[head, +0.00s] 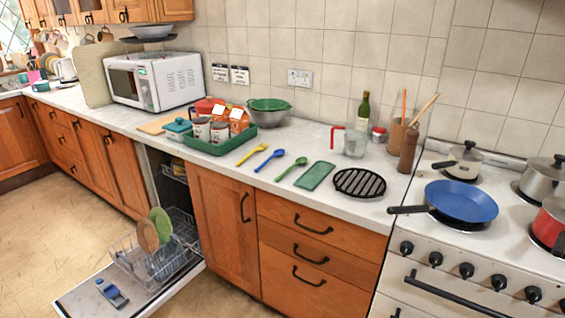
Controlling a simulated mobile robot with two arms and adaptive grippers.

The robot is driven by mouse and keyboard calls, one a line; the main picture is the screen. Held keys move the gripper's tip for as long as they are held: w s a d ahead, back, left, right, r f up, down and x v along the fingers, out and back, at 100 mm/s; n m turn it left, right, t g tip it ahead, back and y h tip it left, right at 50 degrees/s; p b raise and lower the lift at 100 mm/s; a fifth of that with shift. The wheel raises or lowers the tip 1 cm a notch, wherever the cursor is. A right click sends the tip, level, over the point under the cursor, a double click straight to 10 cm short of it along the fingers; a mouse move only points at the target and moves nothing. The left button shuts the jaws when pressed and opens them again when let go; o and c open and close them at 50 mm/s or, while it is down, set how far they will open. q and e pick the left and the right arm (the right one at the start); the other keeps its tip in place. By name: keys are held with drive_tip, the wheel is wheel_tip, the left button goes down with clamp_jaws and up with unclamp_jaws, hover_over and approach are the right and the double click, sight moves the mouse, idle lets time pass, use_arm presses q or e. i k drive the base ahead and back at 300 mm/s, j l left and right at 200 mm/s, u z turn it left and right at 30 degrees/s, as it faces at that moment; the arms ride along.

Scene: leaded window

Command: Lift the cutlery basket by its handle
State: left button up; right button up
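I cannot clearly make out a cutlery basket. The open dishwasher at the lower left has its wire rack (130,262) pulled out, with a green plate (160,224) and a brown plate (147,236) standing in it. Small items low in the rack are too small to tell apart. A grey and blue piece (112,292) lies on the lowered dishwasher door (82,296); I cannot tell what it is. Neither of my grippers is in view.
The worktop (225,172) holds a green tray (212,146) of jars and boxes, several spoons, a black trivet (359,183) and a red-handled clear jug (355,142). A blue pan (461,201) sits on the stove. The lowered door juts over the floor (50,220), clear further left.

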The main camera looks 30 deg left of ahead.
sight(164, 256)
drive_tip(key=l+u, duration=0.1)
drive_tip(key=u, duration=1.9)
drive_tip(key=i+j, duration=0.25)
drive_tip(key=i, duration=0.25)
drive_tip(key=i+j+u, duration=0.1)
drive_tip(key=i+j, duration=0.15)
drive_tip(key=i, duration=0.2)
